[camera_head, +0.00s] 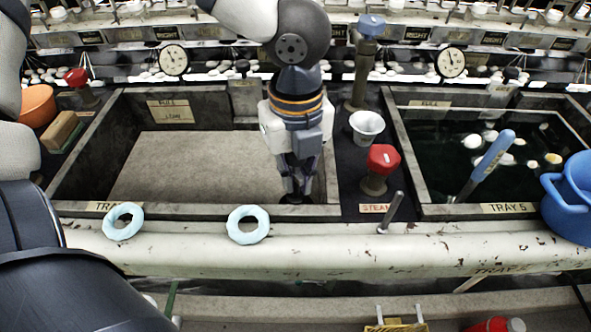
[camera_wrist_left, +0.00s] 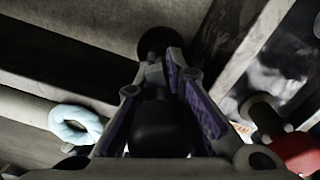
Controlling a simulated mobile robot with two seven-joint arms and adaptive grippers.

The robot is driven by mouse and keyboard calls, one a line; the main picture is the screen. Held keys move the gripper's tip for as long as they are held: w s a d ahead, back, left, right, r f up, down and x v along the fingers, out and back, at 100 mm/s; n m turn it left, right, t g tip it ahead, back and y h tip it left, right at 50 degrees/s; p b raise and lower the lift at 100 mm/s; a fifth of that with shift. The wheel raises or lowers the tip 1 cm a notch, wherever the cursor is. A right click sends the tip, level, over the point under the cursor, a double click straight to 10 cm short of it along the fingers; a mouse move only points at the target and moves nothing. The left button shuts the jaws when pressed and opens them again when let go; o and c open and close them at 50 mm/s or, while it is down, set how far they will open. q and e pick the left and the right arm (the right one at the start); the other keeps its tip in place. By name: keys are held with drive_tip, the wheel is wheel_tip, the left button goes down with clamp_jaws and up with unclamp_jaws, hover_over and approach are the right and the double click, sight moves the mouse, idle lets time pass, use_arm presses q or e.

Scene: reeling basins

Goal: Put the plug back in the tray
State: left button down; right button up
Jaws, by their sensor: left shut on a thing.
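My left gripper (camera_head: 294,194) points down at the near right corner of the left tray (camera_head: 70,172). It is shut on a small dark plug (camera_head: 292,199), which shows mostly hidden below the fingers. In the left wrist view the round dark plug (camera_wrist_left: 160,41) sits at the tips of the fingers (camera_wrist_left: 163,62). I cannot tell whether the plug touches the tray floor. The left tray shows a bare, pale floor with no water visible. My right gripper is not in view.
Right of the left tray stand a red-knobbed valve (camera_head: 383,158), a white cup (camera_head: 366,127) and a blue-topped post (camera_head: 370,27). Tray 5 (camera_head: 420,211) holds dark water, cocoons and a blue-handled tool (camera_head: 492,155). Two pale blue rings (camera_head: 248,225) lie on the front ledge.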

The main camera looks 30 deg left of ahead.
use_arm(q)
drive_tip(key=shift+f, duration=0.1)
drive_tip(key=shift+f, duration=0.55)
drive_tip(key=shift+f, duration=0.7)
idle(0.6)
drive_tip(key=c, duration=1.6)
unclamp_jaws()
wheel_tip(320, 180, up, 12)
